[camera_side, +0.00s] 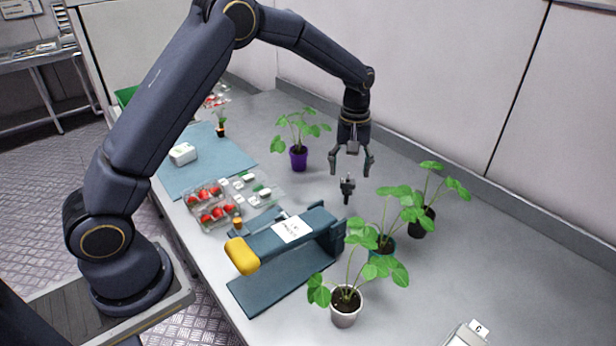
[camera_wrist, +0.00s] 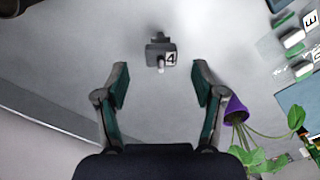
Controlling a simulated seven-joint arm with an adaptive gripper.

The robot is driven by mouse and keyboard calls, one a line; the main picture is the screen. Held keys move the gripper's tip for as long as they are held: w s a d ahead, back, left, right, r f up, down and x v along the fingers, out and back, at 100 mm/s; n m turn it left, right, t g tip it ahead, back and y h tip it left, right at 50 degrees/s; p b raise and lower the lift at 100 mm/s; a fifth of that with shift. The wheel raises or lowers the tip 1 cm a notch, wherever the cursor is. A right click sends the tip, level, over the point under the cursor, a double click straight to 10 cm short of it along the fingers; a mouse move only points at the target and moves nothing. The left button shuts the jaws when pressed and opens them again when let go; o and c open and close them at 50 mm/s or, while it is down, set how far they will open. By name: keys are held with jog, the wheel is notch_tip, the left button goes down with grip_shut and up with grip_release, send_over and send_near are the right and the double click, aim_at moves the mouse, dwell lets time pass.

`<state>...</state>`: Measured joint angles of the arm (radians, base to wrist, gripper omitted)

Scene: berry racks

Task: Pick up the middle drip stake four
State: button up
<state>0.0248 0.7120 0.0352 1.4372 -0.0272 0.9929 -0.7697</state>
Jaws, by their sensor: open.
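The drip stake (camera_side: 347,188) is a small dark piece standing on the grey bench in the side view, just below my gripper (camera_side: 352,165). In the wrist view the drip stake (camera_wrist: 160,52) shows a white label with a 4. It lies ahead of my gripper (camera_wrist: 161,80), roughly centred between the two fingers. The fingers are spread apart with nothing between them, and a gap separates them from the stake. No other stake can be made out clearly.
A purple-potted plant (camera_side: 298,157) stands left of my gripper; it also shows in the wrist view (camera_wrist: 236,108). Several potted plants, including a white pot (camera_side: 345,306), stand to the right and front. A blue stand with a yellow end (camera_side: 242,256) and strawberry boxes (camera_side: 207,193) are at left.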

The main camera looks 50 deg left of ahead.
aim_at(348, 181)
notch_tip(348, 181, down, 5)
jog(key=shift+f, duration=0.2)
jog(key=c, duration=0.9)
